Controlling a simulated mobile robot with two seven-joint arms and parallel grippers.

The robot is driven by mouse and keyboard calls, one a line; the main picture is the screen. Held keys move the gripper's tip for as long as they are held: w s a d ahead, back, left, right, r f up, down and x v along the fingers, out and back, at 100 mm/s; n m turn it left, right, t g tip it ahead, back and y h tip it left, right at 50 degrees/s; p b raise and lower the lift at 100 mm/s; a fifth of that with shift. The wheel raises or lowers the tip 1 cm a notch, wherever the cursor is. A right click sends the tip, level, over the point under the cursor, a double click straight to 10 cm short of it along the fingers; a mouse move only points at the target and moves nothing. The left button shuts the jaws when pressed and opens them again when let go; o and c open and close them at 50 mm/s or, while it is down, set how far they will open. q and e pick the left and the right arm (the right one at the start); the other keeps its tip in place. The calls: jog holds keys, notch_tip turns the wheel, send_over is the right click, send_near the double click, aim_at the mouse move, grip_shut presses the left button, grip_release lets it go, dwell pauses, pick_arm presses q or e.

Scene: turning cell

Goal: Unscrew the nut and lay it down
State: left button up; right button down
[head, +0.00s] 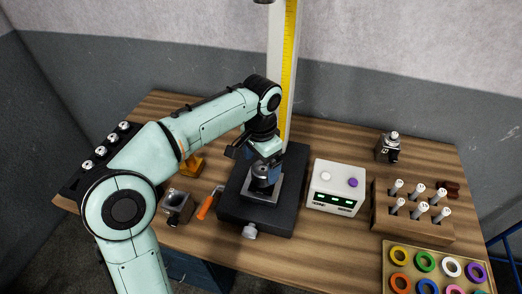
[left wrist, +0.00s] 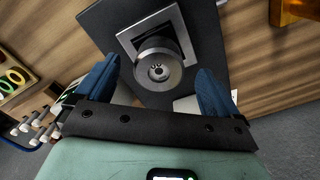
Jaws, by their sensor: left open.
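A round grey metal part (left wrist: 158,72), seemingly the nut on its post, stands in a square metal frame (left wrist: 176,18) on a black base block (left wrist: 212,28). In the head view the base (head: 233,208) sits mid-table, and the round part is partly hidden by my gripper. My left gripper (head: 264,168) points down over it. In the left wrist view its two blue fingers (left wrist: 158,78) are apart, one on each side of the round part, with visible gaps; I see no contact. Thread details are too small to tell. My right gripper is not in view.
A white box with green displays (head: 336,189) stands right of the base. Further right are a wooden block of pegs (head: 412,226) and a tray of coloured rings (head: 440,262). An orange-handled tool (head: 207,206) and a metal block (head: 175,207) lie left. A ruled column (head: 289,60) rises behind.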

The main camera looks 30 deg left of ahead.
aim_at(261, 170)
pick_arm(q)
jog(key=shift+w+f, duration=0.1)
jog(key=shift+f, duration=1.8)
jog(key=c, duration=1.1)
jog(key=n, duration=0.3)
jog(key=shift+d+r, duration=0.1)
jog(key=shift+c, duration=0.2)
jog(key=n, duration=0.4)
jog(key=shift+n, duration=1.2)
